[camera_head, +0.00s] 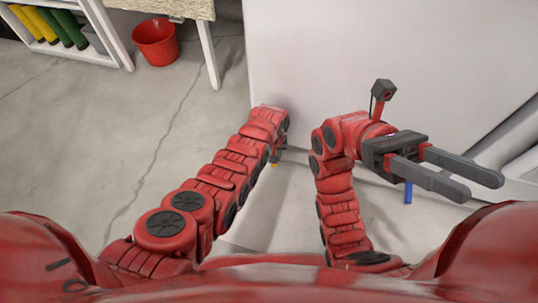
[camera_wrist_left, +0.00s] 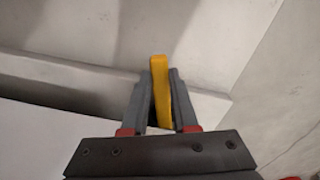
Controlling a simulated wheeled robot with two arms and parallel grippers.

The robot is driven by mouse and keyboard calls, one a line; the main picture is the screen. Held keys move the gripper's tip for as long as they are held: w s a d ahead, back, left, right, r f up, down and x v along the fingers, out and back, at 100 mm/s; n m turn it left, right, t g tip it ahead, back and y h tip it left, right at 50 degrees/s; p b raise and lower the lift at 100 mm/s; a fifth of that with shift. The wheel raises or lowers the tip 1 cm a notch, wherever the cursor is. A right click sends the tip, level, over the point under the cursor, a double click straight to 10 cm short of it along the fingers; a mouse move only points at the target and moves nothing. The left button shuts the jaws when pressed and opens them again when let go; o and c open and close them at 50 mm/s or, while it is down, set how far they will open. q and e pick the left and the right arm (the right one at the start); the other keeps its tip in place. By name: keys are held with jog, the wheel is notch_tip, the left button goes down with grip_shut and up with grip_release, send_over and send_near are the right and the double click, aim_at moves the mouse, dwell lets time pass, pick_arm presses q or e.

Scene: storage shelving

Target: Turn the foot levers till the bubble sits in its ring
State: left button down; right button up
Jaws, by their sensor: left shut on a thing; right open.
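A yellow lever (camera_wrist_left: 159,90) stands between the two fingers of my left gripper (camera_wrist_left: 160,77) in the left wrist view. The gripper is shut on it, and the lever's end sticks out past the fingertips. In the head view only a small yellow bit (camera_head: 275,164) shows beside my left wrist, low by the white panel. My right gripper (camera_head: 482,182) is open and empty, held out to the right. A blue lever or peg (camera_head: 408,193) shows just below its body, apart from the fingers. The bubble and its ring are not visible in either view.
A tall white panel (camera_head: 345,55) stands in front of both arms. A red bucket (camera_head: 155,44) and a white shelf (camera_head: 92,54) with yellow and green items stand at the back left. The concrete floor (camera_head: 110,120) on the left is clear.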

pick_arm(q)
jog(key=shift+d, duration=0.1)
jog(key=c, duration=0.7)
grip_release()
